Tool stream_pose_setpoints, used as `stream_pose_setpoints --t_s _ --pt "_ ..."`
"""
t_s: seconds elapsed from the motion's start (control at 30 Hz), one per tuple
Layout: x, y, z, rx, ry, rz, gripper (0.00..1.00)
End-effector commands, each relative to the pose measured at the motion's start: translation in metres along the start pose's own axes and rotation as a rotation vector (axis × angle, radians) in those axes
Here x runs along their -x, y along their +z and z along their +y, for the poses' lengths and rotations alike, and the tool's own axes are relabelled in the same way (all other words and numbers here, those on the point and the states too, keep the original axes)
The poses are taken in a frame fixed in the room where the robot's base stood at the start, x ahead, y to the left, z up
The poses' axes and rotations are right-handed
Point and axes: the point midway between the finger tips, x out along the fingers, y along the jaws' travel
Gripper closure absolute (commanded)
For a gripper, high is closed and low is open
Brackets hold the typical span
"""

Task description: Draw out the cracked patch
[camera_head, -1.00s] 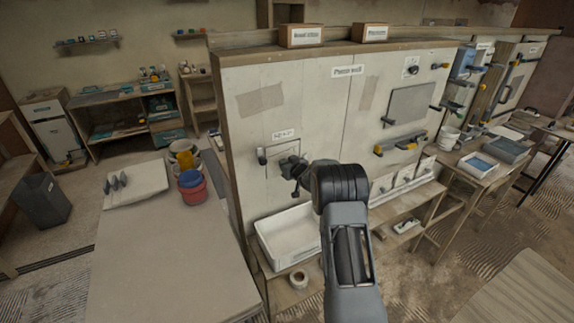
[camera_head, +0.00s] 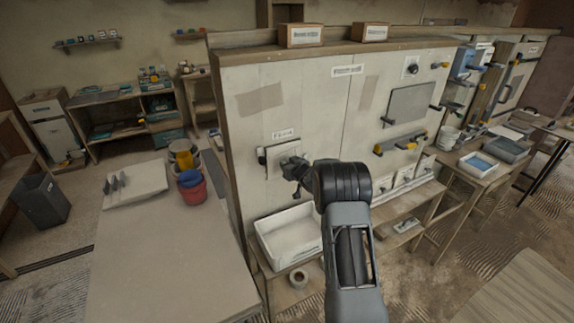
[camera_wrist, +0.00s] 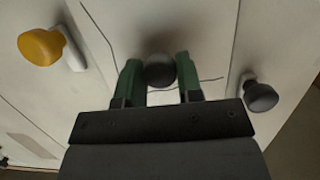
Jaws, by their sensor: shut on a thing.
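The cracked patch (camera_wrist: 209,45) is a pale panel with a thin dark crack line, set in the plaster wall. In the wrist view a dark round knob (camera_wrist: 160,70) stands on it. My gripper (camera_wrist: 160,74) has its green fingers shut on this knob, one at each side.
A black knob (camera_wrist: 262,96) is right of my gripper and a yellow knob (camera_wrist: 40,47) left of it in the wrist view. A white tray (camera_head: 262,238) stands on the ledge below, near a tape roll (camera_head: 299,279). A worktable (camera_head: 160,265) is at the left.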

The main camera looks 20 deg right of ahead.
Motion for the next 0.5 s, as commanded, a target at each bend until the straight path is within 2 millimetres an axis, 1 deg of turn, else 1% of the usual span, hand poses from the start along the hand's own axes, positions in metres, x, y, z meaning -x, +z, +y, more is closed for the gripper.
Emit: stream_pose_setpoints --t_s 0.5 --pt "0.027 0.006 0.0 0.0 0.0 0.003 0.87"
